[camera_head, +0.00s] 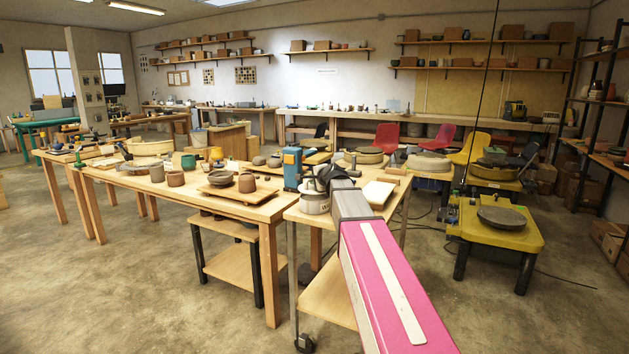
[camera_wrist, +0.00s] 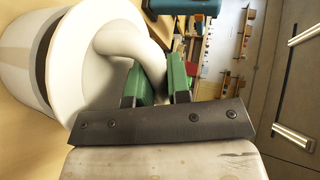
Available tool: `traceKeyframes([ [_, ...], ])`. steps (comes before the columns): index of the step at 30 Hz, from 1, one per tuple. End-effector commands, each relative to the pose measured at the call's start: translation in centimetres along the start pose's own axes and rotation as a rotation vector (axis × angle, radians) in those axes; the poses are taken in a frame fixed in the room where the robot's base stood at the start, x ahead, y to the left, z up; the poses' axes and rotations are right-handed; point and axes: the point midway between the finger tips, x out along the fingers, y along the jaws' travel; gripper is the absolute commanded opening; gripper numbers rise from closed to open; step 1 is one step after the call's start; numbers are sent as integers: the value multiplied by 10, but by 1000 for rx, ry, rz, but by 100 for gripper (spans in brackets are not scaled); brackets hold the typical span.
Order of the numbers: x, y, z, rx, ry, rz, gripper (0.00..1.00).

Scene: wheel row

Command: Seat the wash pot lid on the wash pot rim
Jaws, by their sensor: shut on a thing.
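The white wash pot (camera_wrist: 18,62) is at the left edge of the wrist view, which shows the scene turned on its side. The white wash pot lid (camera_wrist: 72,45) has a wide flange and a thick curved handle (camera_wrist: 125,42). My gripper (camera_wrist: 160,80) has green fingers shut on that handle. A dark curved band lies between the lid flange and the pot wall; I cannot tell whether the lid touches the rim. In the head view the pot (camera_head: 314,204) stands on the near worktable, with my arm and gripper hiding much of its top and the lid.
A blue device (camera_head: 292,168) stands just behind the pot. A board with bowls (camera_head: 238,190) lies on the wooden table to the left. A yellow pottery wheel (camera_head: 495,228) stands at the right. Floor at the front left is clear.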

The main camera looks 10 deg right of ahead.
Motion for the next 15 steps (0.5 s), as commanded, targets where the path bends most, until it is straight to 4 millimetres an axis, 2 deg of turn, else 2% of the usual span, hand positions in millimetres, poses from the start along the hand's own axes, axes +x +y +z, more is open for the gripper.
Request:
traceKeyframes([
  [15, 1, 4, 0, 0, 0, 0, 0],
])
